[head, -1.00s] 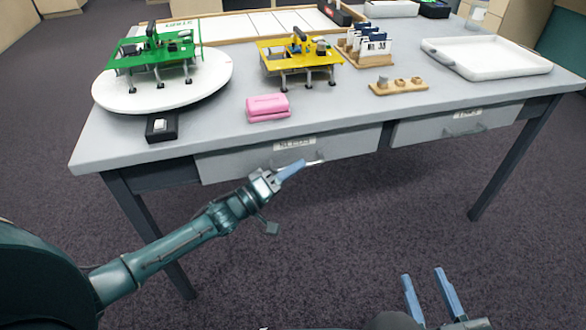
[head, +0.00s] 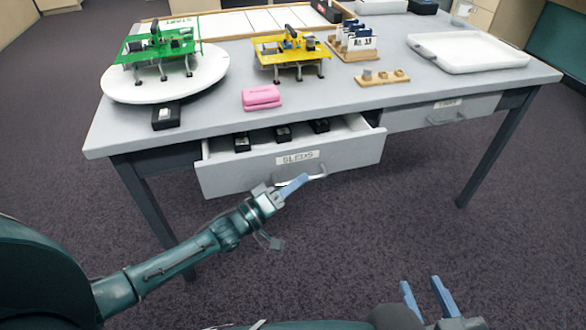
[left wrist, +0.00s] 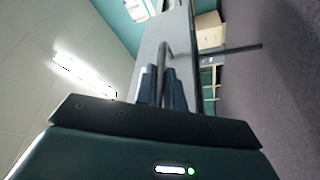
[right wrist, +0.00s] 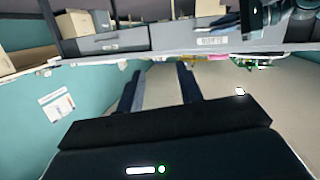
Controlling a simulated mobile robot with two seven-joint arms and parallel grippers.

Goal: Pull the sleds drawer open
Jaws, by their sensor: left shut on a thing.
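The sleds drawer (head: 240,178), a grey front with a "SLEDS" label (head: 297,158), stands pulled out from under the table. Several small black sleds (head: 283,133) lie inside it in a row. My left gripper (head: 295,186) is at the drawer's metal handle (head: 316,177), below the label. In the left wrist view my left gripper (left wrist: 162,88) has its fingers closed around the handle bar (left wrist: 164,55). My right gripper (head: 425,295) is open and empty, low in front of the table; its spread fingers (right wrist: 161,88) also show in the right wrist view.
The grey table (head: 330,95) carries a white turntable (head: 125,93) with a green model (head: 160,52), a yellow model (head: 290,48), a pink block (head: 261,97) and a white tray (head: 470,52). A second, shut drawer (head: 410,117) is at the right. The floor in front is clear.

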